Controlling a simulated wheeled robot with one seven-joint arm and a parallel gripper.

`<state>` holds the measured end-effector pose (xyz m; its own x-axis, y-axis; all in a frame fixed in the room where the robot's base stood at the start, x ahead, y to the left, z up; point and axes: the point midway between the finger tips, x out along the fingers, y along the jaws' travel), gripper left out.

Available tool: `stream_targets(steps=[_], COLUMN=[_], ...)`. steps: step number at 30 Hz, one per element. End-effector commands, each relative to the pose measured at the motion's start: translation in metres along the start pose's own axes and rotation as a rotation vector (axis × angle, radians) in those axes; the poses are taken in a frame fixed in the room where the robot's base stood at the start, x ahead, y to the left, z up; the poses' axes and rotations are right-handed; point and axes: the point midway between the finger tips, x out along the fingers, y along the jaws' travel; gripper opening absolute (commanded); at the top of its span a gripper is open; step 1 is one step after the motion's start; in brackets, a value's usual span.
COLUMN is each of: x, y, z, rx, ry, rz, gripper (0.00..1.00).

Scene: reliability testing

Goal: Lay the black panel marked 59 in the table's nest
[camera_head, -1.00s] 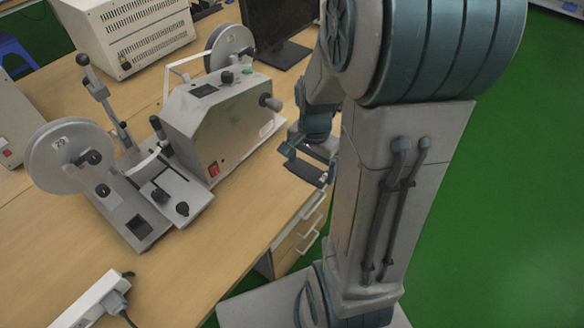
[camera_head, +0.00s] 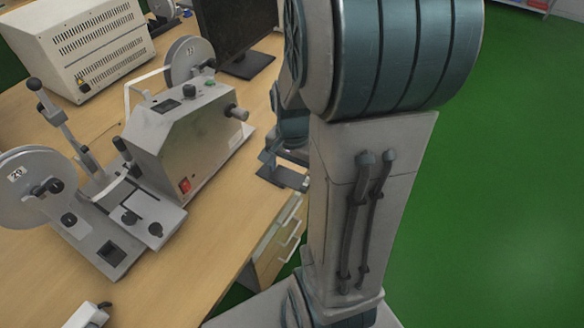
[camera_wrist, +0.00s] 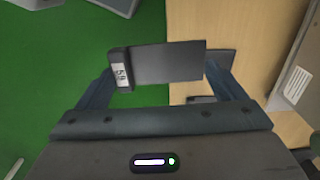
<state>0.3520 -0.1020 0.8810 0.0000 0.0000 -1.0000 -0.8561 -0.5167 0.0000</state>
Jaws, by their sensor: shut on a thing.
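The black panel (camera_wrist: 168,63) is a flat dark plate with a thicker left end that bears a white label reading 59. My gripper (camera_wrist: 160,80) is shut on it, with a finger at either side in the wrist view. The panel spans green floor on the left and wooden table top on the right. In the head view my gripper (camera_head: 283,158) shows beside the table's right edge, partly hidden by my arm, with the dark panel (camera_head: 282,177) at its lower end. I cannot make out the nest clearly. Dark shapes (camera_wrist: 221,58) show past the panel's right end; I cannot tell what they are.
The wooden table (camera_head: 182,262) carries a grey reel machine (camera_head: 190,140), a vented beige box (camera_head: 85,45) and a black monitor (camera_head: 235,30). Drawers (camera_head: 277,245) stand below its right edge. Green floor (camera_head: 490,200) is open to the right.

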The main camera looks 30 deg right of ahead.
Motion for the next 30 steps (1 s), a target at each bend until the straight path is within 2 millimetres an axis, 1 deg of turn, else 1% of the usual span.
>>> stream_targets(steps=[1, 30], x=[0.006, 0.065], y=[0.0, 0.0], z=[0.0, 0.0], rx=[0.0, 0.0], ry=[-0.001, -0.001], rz=[0.0, 0.0], gripper=[0.64, 0.64])
